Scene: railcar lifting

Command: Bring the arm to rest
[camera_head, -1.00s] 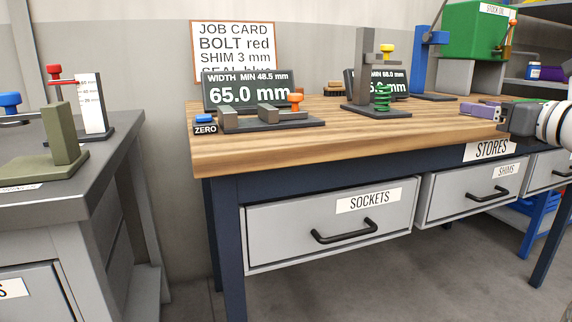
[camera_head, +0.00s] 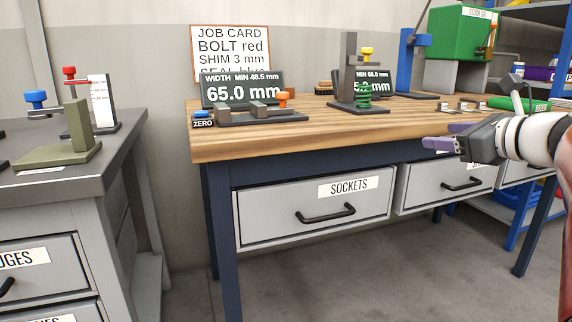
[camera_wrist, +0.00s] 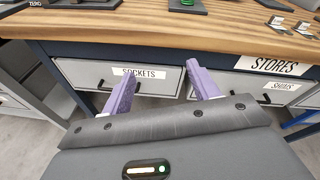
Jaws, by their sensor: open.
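My gripper (camera_head: 440,143) is at the right of the head view, in front of the workbench's front edge. Its two purple fingers point left in that view. In the wrist view my gripper (camera_wrist: 160,92) shows both fingers spread apart, with nothing between them. The fingertips appear over the fronts of the closed drawers below the wooden bench top (camera_head: 250,144). My arm comes in from the right edge of the head view.
The SOCKETS drawer (camera_head: 290,212) and the drawer to its right (camera_head: 425,190) are closed. The bench holds a width gauge (camera_head: 262,117), a stand with a green spring (camera_head: 362,96) and a blue press (camera_head: 408,65). A grey cabinet (camera_head: 60,198) stands left; floor between is clear.

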